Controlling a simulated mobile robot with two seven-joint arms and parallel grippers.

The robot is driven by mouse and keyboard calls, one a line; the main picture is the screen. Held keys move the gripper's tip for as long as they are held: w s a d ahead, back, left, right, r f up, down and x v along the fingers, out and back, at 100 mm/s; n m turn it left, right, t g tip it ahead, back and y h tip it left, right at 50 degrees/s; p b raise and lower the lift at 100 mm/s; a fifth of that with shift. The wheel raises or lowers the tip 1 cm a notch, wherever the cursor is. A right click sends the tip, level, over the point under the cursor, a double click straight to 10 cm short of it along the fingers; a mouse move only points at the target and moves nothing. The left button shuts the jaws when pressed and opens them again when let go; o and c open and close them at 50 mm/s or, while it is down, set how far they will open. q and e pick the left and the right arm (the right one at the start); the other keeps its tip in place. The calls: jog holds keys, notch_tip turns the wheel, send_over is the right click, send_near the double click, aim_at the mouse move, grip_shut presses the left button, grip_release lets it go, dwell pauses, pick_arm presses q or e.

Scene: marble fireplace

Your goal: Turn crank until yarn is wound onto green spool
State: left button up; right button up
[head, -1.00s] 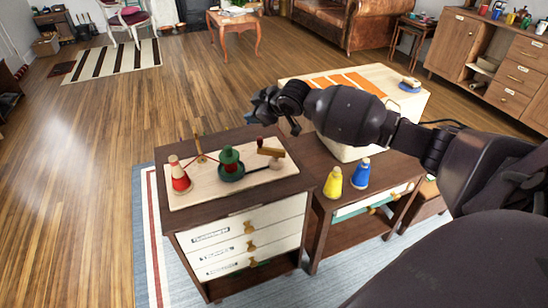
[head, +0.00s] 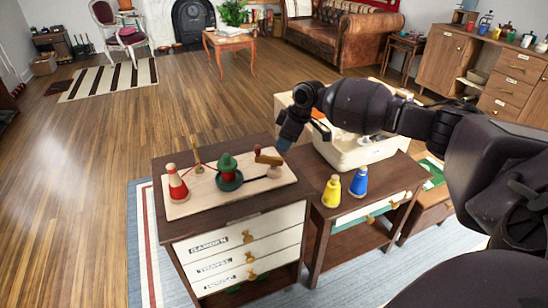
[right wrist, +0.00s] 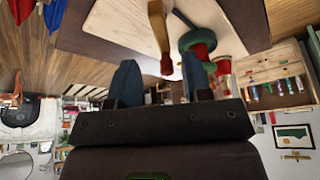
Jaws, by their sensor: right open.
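A pale board (head: 190,207) lies on the dark wooden cabinet and carries the winder. The green spool (head: 228,164) stands upright on it with red showing around its middle; it also shows in the right wrist view (right wrist: 198,40). The crank's wooden block (head: 268,157) is right of the spool; a wooden crank part (right wrist: 158,25) shows in the right wrist view. A red yarn cone (head: 177,185) stands at the left, with a red strand up to a post. My right gripper (head: 284,143) is open and empty, just beyond and right of the crank, apparently apart from it. My left gripper is out of view.
A yellow cone (head: 332,192) and a blue cone (head: 358,181) stand on the lower table to the right. A cream box (head: 345,152) is behind them, below my right forearm. The floor left of the cabinet is clear.

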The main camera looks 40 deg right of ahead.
aim_at(274, 158)
jog(key=b+x, duration=0.1)
jog(key=x, duration=0.6)
grip_shut()
